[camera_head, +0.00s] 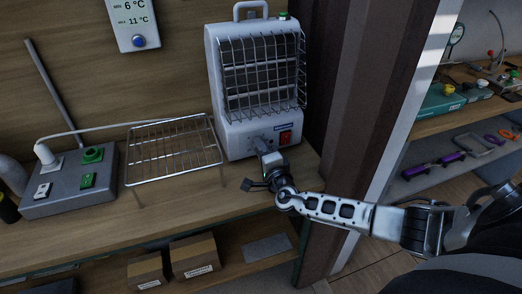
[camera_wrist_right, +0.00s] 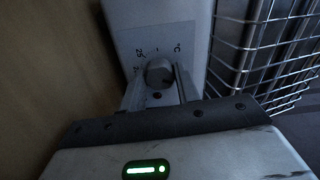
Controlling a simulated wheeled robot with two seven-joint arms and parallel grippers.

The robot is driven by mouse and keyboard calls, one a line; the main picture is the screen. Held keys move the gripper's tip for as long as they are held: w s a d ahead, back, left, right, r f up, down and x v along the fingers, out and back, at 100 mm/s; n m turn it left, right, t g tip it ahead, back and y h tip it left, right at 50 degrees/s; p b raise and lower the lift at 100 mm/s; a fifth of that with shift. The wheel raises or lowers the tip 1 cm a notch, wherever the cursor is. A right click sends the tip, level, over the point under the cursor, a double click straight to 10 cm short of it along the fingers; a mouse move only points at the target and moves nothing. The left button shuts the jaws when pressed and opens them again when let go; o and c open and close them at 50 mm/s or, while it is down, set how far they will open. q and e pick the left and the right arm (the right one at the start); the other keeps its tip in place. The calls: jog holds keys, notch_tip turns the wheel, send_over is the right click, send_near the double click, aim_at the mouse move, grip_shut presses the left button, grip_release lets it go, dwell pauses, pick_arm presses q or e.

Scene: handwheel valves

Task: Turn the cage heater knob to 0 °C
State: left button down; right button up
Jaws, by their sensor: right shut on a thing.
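The white cage heater (camera_head: 229,130) stands upright on the wooden bench, with a wire cage (camera_head: 262,75) on its front. My right gripper (camera_head: 264,146) reaches the lower front of the heater, where it covers most of the knob. In the right wrist view, the round grey knob (camera_wrist_right: 159,73) sits between the two fingers of my right gripper (camera_wrist_right: 161,86), which is shut on it. Printed scale marks show beside it, with "25" and "°C" readable; the knob's exact setting is unclear. My left gripper is not in view.
A red switch (camera_head: 286,137) is on the heater just right of my gripper. A wire rack (camera_head: 174,150) and a grey control box (camera_head: 72,186) stand to the left. A thermometer display (camera_head: 133,22) hangs above. Cardboard boxes (camera_head: 194,256) lie on the lower shelf.

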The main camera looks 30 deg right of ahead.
jog(key=n, duration=0.4)
jog(key=shift+n, duration=0.3)
dwell(0.5)
jog(key=o, duration=1)
jog(key=shift+s, duration=0.1)
jog(key=shift+s+a, duration=0.15)
jog(key=shift+s, duration=0.1)
jog(key=v, duration=1.5)
jog(key=shift+s, duration=0.15)
